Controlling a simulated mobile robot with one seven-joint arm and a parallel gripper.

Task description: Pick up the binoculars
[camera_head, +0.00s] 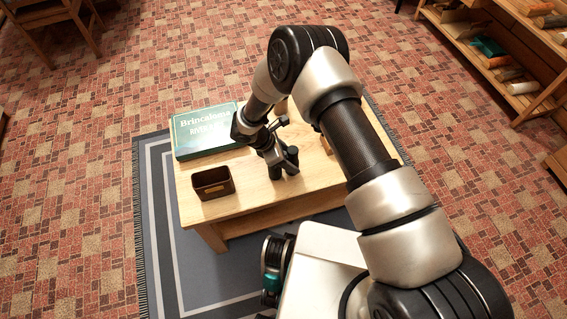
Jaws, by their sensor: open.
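My arm reaches over the table from the right. My gripper (271,146) is open, pointing down at the binoculars, just above or at their upper part. The gripper partly hides the binoculars. I cannot tell whether the fingers touch them or are around them.
A green boxed game or book (200,133) lies at the table's back left. A small dark brown open box (212,183) stands at the front left. A wooden object behind my arm is mostly hidden. Shelves (508,50) stand far right, and a chair (45,22) upper left.

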